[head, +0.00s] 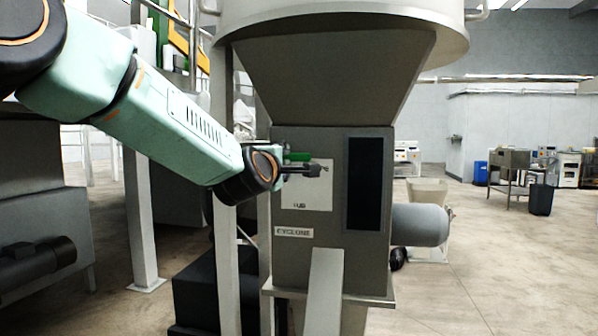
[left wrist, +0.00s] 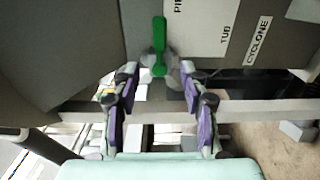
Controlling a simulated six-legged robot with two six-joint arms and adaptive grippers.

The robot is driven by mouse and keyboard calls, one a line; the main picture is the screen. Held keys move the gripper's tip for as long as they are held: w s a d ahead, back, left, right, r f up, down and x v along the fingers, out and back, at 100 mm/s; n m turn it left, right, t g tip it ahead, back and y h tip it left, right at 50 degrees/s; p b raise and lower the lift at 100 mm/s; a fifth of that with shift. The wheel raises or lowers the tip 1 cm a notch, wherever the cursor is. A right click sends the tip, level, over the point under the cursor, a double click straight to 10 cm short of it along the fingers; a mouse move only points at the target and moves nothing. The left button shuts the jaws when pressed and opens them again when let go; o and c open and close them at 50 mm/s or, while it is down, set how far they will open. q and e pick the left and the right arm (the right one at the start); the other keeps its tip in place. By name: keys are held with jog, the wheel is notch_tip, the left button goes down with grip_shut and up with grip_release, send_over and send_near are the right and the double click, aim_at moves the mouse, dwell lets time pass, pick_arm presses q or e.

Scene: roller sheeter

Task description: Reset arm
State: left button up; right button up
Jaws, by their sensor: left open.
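My left arm reaches in from the upper left in the head view, with my left gripper (head: 312,170) in front of the grey cyclone machine (head: 335,265). In the left wrist view my left gripper (left wrist: 160,69) is open, its two fingers apart with nothing held. A green lever (left wrist: 159,40) stands out just beyond and between the fingertips. It also shows in the head view as a small green bar (head: 298,156) behind the gripper. I cannot tell how far the fingertips are from it. My right gripper is not in view.
A white label panel (head: 308,198) and a dark panel (head: 364,185) are on the machine's face. A grey cylinder (head: 420,224) juts out at its right. Metal posts (head: 140,220) stand close at the left. The floor (head: 480,260) at the right is open.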

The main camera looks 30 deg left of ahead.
pick_arm(q)
jog(key=s+d+f+m+g+h, duration=0.1)
jog(key=s+d+f+m+g, duration=0.25)
jog(key=f, duration=0.95)
jog(key=s+d+f+m+g+h+b, duration=0.15)
jog(key=s+f+m, duration=0.45)
jog(key=f, duration=0.6)
jog(key=s+d+f+m+g+h, duration=0.1)
jog(key=s+d+f+m+g, duration=0.2)
jog(key=f+m, duration=0.7)
jog(key=s+d+f+g, duration=0.1)
jog(key=s+f+g, duration=0.2)
jog(key=s+f, duration=0.6)
jog(key=s+d+f+g, duration=0.1)
jog(key=s+f+g, duration=0.2)
jog(key=s+f, duration=0.6)
jog(key=s+d+f+g+b, duration=0.1)
jog(key=s+d+f+g, duration=0.1)
jog(key=s+f, duration=0.8)
jog(key=s+m+g, duration=0.1)
jog(key=s, duration=0.6)
jog(key=shift+s+g, duration=0.3)
jog(key=shift+r+h, duration=0.1)
jog(key=shift+h, duration=0.15)
